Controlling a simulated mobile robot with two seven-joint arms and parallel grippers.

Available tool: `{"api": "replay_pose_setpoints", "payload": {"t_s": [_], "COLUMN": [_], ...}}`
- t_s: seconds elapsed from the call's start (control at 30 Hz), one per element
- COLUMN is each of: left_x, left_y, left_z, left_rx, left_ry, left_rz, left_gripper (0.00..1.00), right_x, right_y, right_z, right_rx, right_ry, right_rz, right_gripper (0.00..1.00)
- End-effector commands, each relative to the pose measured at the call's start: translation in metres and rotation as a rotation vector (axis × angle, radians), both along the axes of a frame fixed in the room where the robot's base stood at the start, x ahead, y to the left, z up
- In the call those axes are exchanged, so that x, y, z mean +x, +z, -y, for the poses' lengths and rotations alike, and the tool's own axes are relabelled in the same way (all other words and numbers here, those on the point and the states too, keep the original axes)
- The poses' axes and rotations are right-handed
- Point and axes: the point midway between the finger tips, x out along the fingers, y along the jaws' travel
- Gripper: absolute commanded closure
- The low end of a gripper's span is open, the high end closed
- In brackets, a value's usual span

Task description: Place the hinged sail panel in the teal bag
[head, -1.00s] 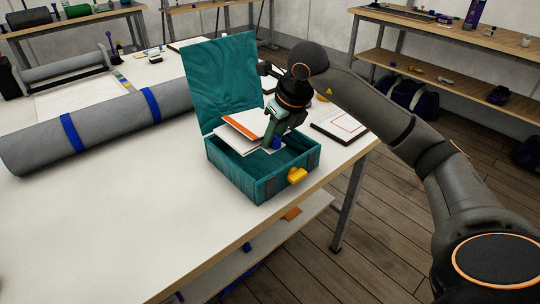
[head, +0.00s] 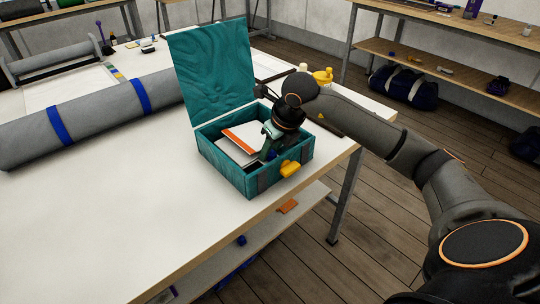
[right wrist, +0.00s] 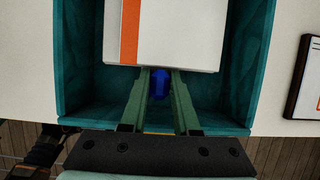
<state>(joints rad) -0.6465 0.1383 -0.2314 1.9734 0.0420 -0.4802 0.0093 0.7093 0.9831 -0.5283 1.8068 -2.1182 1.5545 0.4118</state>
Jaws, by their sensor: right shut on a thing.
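The hinged sail panel (head: 236,146) is white with an orange stripe. It also shows in the right wrist view (right wrist: 185,35), where a blue tab (right wrist: 159,82) lies at its near edge. My right gripper (right wrist: 159,73) is shut on the panel's near edge, around the blue tab. The teal bag (head: 228,172) is box-shaped, with its lid standing open at the back and a yellow clasp in front. The panel is inside the bag's opening, slightly tilted; whether it touches the bottom is hidden. My left gripper is not in view.
The bag stands on a white table (head: 110,215) near its right edge. A grey roll (head: 95,118) with blue straps lies to the left. A framed white sheet (right wrist: 307,80) lies right of the bag. A yellow item (head: 322,76) stands behind my right arm.

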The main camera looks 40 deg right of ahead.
Motion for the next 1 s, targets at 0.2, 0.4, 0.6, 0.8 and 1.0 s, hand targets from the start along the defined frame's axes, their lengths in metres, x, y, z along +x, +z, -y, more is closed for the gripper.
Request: {"api": "replay_pose_setpoints", "payload": {"t_s": [0.2, 0.4, 0.6, 0.8, 1.0], "left_x": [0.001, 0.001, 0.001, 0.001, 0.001], "left_y": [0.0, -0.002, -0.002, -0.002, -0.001], "left_z": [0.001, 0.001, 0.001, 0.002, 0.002], "left_rx": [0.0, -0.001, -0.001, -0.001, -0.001], "left_ry": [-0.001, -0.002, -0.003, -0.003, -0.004], "left_rz": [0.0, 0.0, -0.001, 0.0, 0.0], "left_gripper": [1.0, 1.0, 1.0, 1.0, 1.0], "right_x": [0.0, 0.0, 0.0, 0.0, 0.0], "right_y": [-0.018, -0.019, -0.021, -0.021, -0.02], "right_z": [0.0, 0.0, 0.0, 0.0, 0.0], "right_rx": [-0.001, 0.0, 0.0, 0.0, 0.0], "right_ry": [0.0, 0.0, 0.0, 0.0, 0.0], "right_rz": [0.001, 0.0, -0.001, -0.001, -0.001], "right_gripper": [1.0, 1.0, 0.57, 0.41, 0.41]}}
